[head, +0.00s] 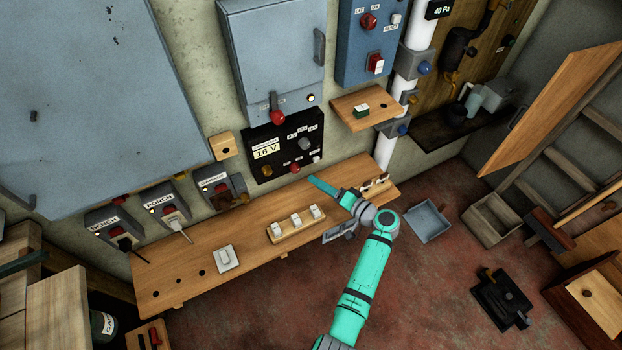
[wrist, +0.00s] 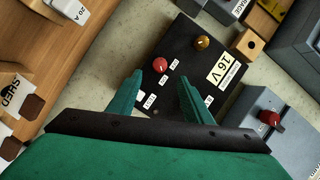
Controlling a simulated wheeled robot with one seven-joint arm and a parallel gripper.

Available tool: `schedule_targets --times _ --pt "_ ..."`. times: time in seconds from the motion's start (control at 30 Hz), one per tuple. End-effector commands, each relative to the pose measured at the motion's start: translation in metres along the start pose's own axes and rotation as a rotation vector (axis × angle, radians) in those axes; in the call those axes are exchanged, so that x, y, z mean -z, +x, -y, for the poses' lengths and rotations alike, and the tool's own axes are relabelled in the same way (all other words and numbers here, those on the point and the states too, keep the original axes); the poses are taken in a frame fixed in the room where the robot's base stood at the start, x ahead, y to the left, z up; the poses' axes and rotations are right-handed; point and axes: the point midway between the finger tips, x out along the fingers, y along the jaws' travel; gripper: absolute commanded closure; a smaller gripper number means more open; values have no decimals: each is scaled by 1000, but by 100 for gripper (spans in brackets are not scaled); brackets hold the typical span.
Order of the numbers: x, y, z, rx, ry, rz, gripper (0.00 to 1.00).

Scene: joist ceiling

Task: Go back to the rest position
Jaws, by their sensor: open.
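My teal gripper (head: 322,186) is at the end of my teal arm, over the wooden bench. In the wrist view my gripper (wrist: 162,88) has its two fingers spread apart with nothing between them. Beyond the fingers is the black panel (head: 284,146), which reads 16 V and also shows in the wrist view (wrist: 196,62), with red and yellow knobs. I cannot tell the exact gap between fingertips and panel, but they look apart.
The wooden bench (head: 180,278) runs along the wall, holding a block with several white switches (head: 296,222). A wooden shelf (head: 352,122) juts out above right. A grey tray (head: 428,222) and a black object (head: 502,298) are on the red floor. Bare floor (head: 430,300) lies right of my arm.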

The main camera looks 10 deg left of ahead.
Motion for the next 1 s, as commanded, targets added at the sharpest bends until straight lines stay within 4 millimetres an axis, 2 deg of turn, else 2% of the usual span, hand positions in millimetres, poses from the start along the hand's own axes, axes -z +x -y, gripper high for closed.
schedule_targets --times 0.2,0.77,0.87,1.0 --pt "0 -14 0 0 0 -1 55" --pt "-2 -14 -1 -3 1 0 55" --pt "-15 -14 -10 -32 9 -5 55" --pt "-55 -18 -37 -141 20 -30 55"
